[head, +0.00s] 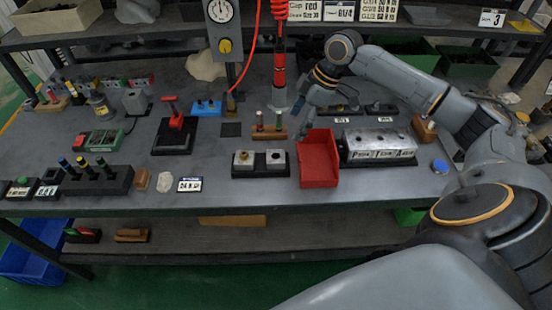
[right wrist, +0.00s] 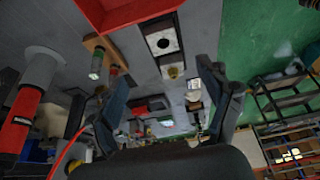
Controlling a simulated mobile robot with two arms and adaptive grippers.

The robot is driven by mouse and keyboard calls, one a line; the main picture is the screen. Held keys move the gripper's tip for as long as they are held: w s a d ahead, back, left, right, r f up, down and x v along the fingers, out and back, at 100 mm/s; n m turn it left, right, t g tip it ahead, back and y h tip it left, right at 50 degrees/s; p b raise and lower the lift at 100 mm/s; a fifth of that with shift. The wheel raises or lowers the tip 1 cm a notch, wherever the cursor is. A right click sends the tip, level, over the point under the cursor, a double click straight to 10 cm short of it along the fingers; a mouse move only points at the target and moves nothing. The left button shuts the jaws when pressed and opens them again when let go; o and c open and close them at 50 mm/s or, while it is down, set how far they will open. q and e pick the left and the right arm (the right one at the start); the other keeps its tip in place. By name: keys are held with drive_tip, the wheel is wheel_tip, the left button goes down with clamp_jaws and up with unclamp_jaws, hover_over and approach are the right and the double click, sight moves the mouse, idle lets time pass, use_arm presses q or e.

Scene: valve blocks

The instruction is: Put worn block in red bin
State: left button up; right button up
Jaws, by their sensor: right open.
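Two grey valve blocks sit side by side on a black base (head: 261,171). The left block (head: 244,158) carries a brass-coloured fitting; the right block (head: 276,157) shows a dark round hole. I cannot tell from wear which is the worn one. The red bin (head: 319,160) stands just right of the base, and I see nothing in it. My right gripper (head: 303,118) is open and empty, above the table behind the bin. In the right wrist view its fingers (right wrist: 163,70) are spread, with the blocks beyond and the bin at the top edge. My left gripper is not in view.
A long grey labelled block (head: 380,143) stands right of the bin. A wooden holder with small cylinders (head: 268,133) is behind the valve blocks. A red tool (head: 279,75) hangs near my right gripper. A label card (head: 189,184) lies at the front edge.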

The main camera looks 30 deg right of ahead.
approach(276, 159)
drive_tip(key=shift+w+a+f+p, duration=0.2)
drive_tip(key=shift+w+a+f, duration=0.05)
drive_tip(key=shift+f, duration=0.15)
drive_tip(key=shift+w+a+f+p, duration=0.2)
drive_tip(key=shift+f, duration=0.2)
drive_tip(key=x, duration=0.2)
drive_tip(key=p+x, duration=0.1)
drive_tip(key=x, duration=0.1)
drive_tip(key=shift+a+f, duration=0.25)
drive_tip(key=shift+a, duration=0.15)
drive_tip(key=shift+a+f, duration=0.1)
drive_tip(key=shift+f, duration=0.35)
clamp_jaws()
drive_tip(key=shift+r, duration=0.1)
